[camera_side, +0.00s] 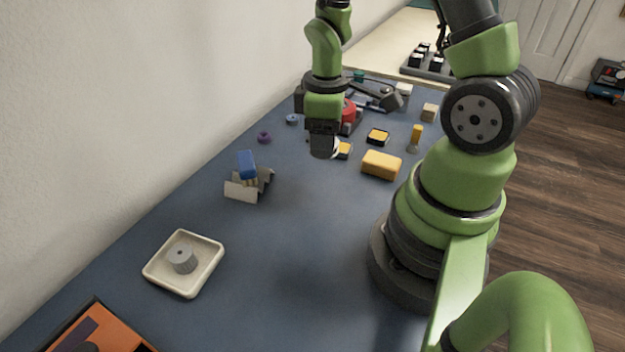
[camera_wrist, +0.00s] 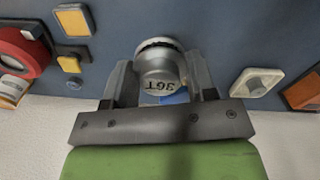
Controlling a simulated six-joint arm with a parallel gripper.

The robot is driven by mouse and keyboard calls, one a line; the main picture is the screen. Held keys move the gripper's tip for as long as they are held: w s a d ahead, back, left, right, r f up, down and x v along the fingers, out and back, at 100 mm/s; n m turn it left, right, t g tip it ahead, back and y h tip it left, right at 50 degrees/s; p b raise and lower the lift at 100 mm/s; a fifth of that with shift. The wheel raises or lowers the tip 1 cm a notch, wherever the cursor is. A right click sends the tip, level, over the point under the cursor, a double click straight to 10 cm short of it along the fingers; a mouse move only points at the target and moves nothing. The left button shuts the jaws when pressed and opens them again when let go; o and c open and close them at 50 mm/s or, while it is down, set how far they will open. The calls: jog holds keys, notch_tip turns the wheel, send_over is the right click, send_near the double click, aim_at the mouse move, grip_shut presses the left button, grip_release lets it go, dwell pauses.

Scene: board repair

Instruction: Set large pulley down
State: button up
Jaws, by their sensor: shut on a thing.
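The large pulley (camera_wrist: 160,66) is a grey, round, toothed part with a dark rim and the marking "36T" on its face. It sits between the two fingers of my gripper (camera_wrist: 161,82), which is shut on it. In the side view my gripper (camera_side: 322,143) hangs over the far half of the blue bench, above the surface. There the fingers and the pulley are hard to tell apart. A cream square tray (camera_side: 208,272) stands on the near left of the bench with a small grey cylinder (camera_side: 182,260) in it. The tray also shows in the wrist view (camera_wrist: 271,82).
A cream bent stand (camera_side: 240,191) holds a blue item (camera_side: 247,165). A yellow block (camera_side: 381,165) and several smaller parts lie right of and beyond my gripper. An orange box (camera_side: 110,330) is at the near left. The bench between stand and tray is clear.

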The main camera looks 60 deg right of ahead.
aim_at(289, 240)
jog(key=a+n, duration=0.9)
jog(key=a, duration=0.4)
jog(key=shift+s+a+f, duration=0.1)
jog(key=shift+f, duration=4.7)
jog(key=shift+f, duration=0.15)
jog(key=o, duration=0.9)
